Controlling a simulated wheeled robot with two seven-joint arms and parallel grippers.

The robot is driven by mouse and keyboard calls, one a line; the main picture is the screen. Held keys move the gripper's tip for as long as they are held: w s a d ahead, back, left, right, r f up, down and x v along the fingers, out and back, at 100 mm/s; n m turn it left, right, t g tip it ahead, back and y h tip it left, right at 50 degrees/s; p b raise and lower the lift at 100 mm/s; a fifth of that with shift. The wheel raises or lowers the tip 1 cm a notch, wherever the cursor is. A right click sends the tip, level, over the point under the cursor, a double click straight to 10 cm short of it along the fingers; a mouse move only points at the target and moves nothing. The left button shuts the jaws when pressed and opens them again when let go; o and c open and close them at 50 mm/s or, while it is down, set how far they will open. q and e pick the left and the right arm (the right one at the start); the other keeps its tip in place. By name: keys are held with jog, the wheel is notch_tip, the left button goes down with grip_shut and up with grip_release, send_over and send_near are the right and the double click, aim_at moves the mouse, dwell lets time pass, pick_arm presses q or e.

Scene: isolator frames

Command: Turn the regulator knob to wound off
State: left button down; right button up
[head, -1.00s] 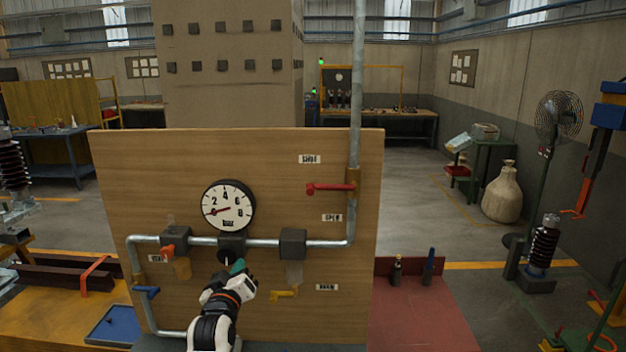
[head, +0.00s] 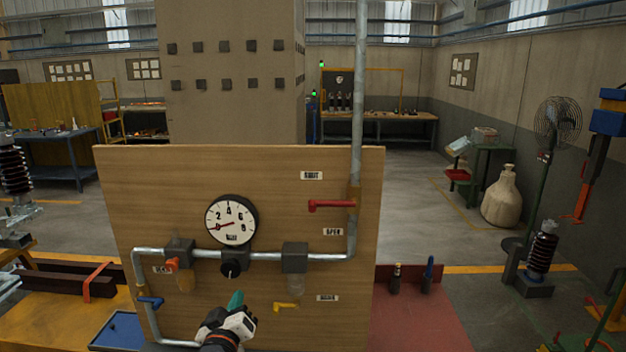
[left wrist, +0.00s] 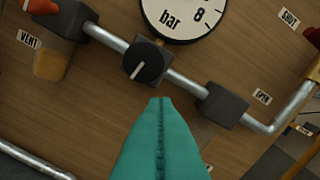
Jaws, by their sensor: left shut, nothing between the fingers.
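The regulator knob (head: 231,268) is a round black knob under the gauge on the pipe of the wooden panel (head: 140,210). In the left wrist view the knob (left wrist: 146,63) carries a pale line slanting from upper right to lower left. The white gauge (head: 231,219) above it has its red needle near 0. My left gripper (head: 236,298) is shut and empty, just below the knob in the head view. Its teal fingers (left wrist: 160,104) are pressed together, with tips below the knob in the wrist view and apart from it. My right gripper is not in view.
A red lever (head: 330,205) sits at the right of the panel, an orange handle (head: 172,265) left of the knob, a blue handle (head: 150,302) lower left and a yellow handle (head: 286,306) lower right. Pipes run along the panel around the knob.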

aim_at(232, 267)
pick_arm(q)
jog(key=w+a+f+m+b, duration=0.1)
jog(key=w+a+m+b, duration=0.2)
jog(key=w+m+b, duration=0.3)
jog(key=shift+a+f+b, duration=0.25)
jog(key=shift+f+b, duration=0.15)
jog(key=shift+b, duration=0.2)
dwell(0.6)
jog(key=shift+w, duration=0.1)
jog(key=shift+r+p, duration=0.35)
jog(key=shift+r, duration=0.1)
dwell(0.6)
